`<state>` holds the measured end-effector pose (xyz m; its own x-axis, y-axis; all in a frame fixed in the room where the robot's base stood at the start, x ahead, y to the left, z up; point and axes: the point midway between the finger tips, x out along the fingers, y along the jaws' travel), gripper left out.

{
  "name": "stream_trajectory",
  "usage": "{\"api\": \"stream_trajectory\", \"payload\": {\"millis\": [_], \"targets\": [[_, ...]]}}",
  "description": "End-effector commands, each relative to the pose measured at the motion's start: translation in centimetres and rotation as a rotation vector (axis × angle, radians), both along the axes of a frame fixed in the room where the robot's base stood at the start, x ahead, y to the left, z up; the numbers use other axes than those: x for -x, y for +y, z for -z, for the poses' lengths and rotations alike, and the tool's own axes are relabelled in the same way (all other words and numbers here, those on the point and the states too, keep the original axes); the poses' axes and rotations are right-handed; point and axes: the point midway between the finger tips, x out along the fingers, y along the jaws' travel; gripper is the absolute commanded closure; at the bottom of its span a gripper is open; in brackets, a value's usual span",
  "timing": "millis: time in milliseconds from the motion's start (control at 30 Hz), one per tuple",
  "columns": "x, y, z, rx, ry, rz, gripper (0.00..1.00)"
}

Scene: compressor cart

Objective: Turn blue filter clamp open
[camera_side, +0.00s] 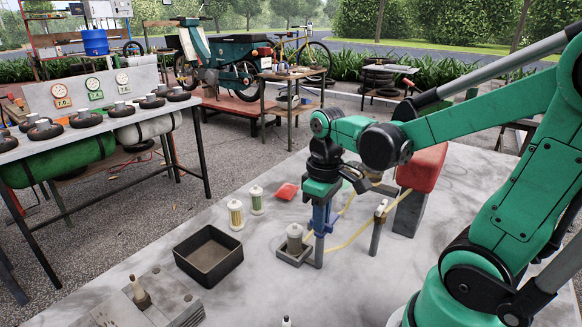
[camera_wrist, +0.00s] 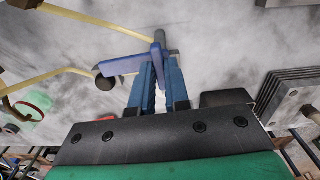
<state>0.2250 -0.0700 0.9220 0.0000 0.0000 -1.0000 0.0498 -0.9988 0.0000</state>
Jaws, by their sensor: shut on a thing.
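The blue filter clamp (camera_wrist: 125,66) shows in the wrist view as a blue bar running left from a grey post (camera_wrist: 160,36). My gripper (camera_wrist: 158,68) has its two blue fingers on the bar near the post and is shut on it. In the side view my gripper (camera_side: 322,228) points down at the top of the post (camera_side: 319,256). There the clamp is mostly hidden by the fingers. A white-topped filter (camera_side: 295,238) stands in a grey square holder just left of the post.
A yellow hose (camera_side: 352,238) runs by the clamp to a second post (camera_side: 376,236). A red-topped grey block (camera_side: 411,210) stands right.

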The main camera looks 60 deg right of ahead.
Motion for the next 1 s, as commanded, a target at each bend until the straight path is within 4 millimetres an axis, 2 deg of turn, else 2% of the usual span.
{"api": "stream_trajectory", "payload": {"millis": [333,367,400,467,800,1000], "targets": [[0.0,0.0,0.0,0.0,0.002,0.002,1.0],[0.0,0.0,0.0,0.0,0.002,0.002,0.83],[0.0,0.0,0.0,0.0,0.002,0.002,0.71],[0.0,0.0,0.0,0.0,0.001,0.001,0.57],[0.0,0.0,-0.2,0.0,0.0,0.001,0.57],[0.0,0.0,-1.9,0.0,0.0,0.001,0.57]]}}
